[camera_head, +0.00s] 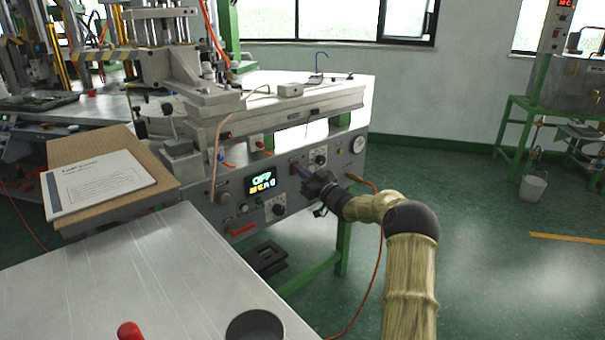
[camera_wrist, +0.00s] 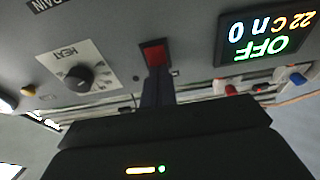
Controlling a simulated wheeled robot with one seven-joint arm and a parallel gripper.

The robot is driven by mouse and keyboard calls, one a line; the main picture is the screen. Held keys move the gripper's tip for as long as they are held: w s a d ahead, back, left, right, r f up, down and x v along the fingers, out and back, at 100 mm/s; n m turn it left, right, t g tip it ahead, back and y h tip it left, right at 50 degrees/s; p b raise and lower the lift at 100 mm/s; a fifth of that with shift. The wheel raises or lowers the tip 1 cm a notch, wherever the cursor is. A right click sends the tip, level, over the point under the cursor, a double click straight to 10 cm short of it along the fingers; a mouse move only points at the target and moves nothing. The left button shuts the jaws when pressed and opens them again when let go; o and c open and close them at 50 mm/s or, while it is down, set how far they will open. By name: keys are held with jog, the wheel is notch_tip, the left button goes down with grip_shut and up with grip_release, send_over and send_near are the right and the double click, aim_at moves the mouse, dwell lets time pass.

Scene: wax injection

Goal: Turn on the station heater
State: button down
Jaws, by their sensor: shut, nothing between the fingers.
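The station's grey front panel (camera_head: 345,165) carries a dark display (camera_head: 261,183) with "OFF" in green and smaller coloured characters below. The display also shows, upside down, in the wrist view (camera_wrist: 265,35). A red switch (camera_wrist: 155,53) sits on the panel between the display and a black knob marked HEAT (camera_wrist: 78,78). My gripper (camera_wrist: 157,92) is shut and empty, its fingertips at or just short of the red switch. I cannot tell whether they touch it. In the head view my gripper (camera_head: 301,171) is close to the panel, right of the display.
A second black knob (camera_head: 277,208) is below the display. A round gauge (camera_head: 358,144) is at the panel's right end. An orange cable (camera_head: 377,262) hangs near my arm. A metal table (camera_head: 130,270) fills the lower left. Open floor (camera_head: 490,230) lies to the right.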

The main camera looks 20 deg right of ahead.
jog(key=shift+r, duration=0.1)
jog(key=s+d+r+p, duration=0.1)
jog(key=s+d+p, duration=0.1)
jog(key=s, duration=0.4)
jog(key=s+d+r+p, duration=0.1)
jog(key=s+d+p, duration=0.1)
jog(key=s, duration=0.4)
jog(key=shift+s+d+r+g+p, duration=0.15)
jog(key=shift+s+d+g+p, duration=0.2)
jog(key=shift+d, duration=0.1)
